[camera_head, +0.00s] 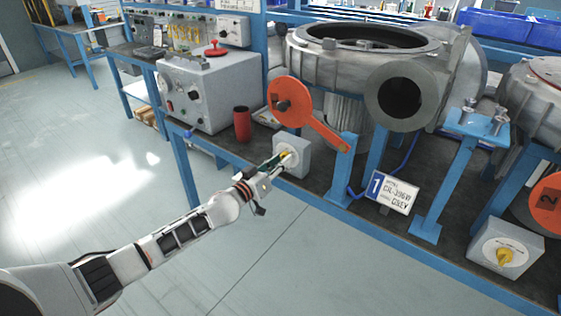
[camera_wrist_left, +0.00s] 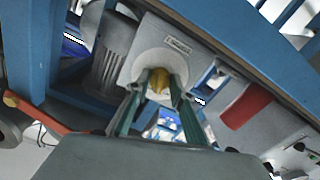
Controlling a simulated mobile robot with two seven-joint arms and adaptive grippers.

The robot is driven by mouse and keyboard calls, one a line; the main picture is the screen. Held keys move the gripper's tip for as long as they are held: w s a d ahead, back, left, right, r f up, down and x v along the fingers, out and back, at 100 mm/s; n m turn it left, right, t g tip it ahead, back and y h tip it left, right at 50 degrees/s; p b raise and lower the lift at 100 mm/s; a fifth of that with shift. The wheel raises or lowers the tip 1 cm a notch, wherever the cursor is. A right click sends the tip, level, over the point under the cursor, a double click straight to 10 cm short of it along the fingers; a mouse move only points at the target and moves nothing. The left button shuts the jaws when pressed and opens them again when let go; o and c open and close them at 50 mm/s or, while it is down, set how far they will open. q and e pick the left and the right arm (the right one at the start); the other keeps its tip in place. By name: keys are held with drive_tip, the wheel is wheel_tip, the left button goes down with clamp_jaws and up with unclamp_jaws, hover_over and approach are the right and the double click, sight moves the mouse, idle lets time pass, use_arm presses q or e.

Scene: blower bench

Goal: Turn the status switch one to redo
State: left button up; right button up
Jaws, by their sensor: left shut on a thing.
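The status switch one is a small grey box (camera_head: 298,160) with a yellow knob, on the bench below the orange disc. My left gripper (camera_head: 278,160) reaches it from the lower left, its fingers at the knob. In the left wrist view the yellow knob (camera_wrist_left: 158,82) sits between the two green fingers of my left gripper (camera_wrist_left: 157,92), which is shut on it. A white round plate (camera_wrist_left: 172,58) surrounds the knob, and its small label is too small to read. My right gripper is not in view.
A red cup (camera_head: 242,124) and a grey control box (camera_head: 211,88) stand left of the switch. An orange disc lever (camera_head: 290,102) is just above it. A second yellow-knob switch (camera_head: 506,250) is at far right.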

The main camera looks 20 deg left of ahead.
use_arm(q)
drive_tip(key=n, duration=0.5)
drive_tip(key=shift+f, duration=0.1)
drive_tip(key=shift+n, duration=0.4)
drive_tip(key=o, duration=1.1)
drive_tip(key=shift+s, duration=0.1)
drive_tip(key=v, duration=1.2)
